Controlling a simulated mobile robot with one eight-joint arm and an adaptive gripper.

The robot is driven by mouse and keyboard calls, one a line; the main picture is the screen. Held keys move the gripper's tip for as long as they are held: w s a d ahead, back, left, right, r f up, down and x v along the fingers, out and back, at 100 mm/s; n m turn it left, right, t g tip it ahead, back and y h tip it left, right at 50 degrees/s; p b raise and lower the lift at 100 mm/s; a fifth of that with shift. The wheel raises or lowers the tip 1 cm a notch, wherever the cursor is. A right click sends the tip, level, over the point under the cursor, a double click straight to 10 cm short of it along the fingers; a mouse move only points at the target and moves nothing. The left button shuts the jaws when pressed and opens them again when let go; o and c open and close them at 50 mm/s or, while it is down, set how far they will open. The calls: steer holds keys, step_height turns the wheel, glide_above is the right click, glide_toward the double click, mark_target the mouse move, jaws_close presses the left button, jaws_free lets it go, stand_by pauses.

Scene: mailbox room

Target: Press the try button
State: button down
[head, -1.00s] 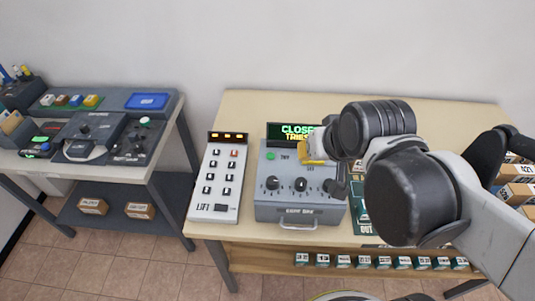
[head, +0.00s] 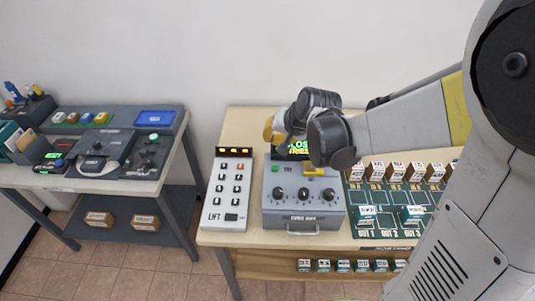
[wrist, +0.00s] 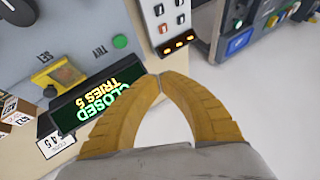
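The grey code box (head: 303,210) stands on the wooden table, with dark knobs on its front. Its green button (head: 275,169) sits at the top left; in the wrist view the green button (wrist: 120,41) has the label TRY beside it. The display (wrist: 97,98) reads CLOSED, TRIES 5; my wrist partly covers it in the head view. My gripper (wrist: 158,76) has its yellow fingertips together with nothing between them. In the head view my gripper (head: 269,130) hangs behind and above the green button, near the display, apart from the button.
A white LIFT panel (head: 228,190) with several buttons stands left of the box. A yellow part (head: 313,171) is at the box's top right, under my wrist. A green board (head: 385,231) with small boxes lies to the right. A second desk (head: 112,182) stands at the left.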

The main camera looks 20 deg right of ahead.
steer(key=b, duration=0.7)
glide_toward(268, 164)
steer(key=x, duration=0.5)
steer(key=shift+w+r, duration=0.15)
steer(key=shift+w, duration=0.3)
stand_by(0.6)
steer(key=shift+f+b, duration=0.4)
steer(key=shift+b, duration=0.1)
steer(key=shift+f+b, duration=0.4)
steer(key=shift+f, duration=0.05)
stand_by(0.4)
steer(key=shift+r, duration=0.15)
steer(key=shift+r+p, duration=0.7)
steer(key=shift+r, duration=0.05)
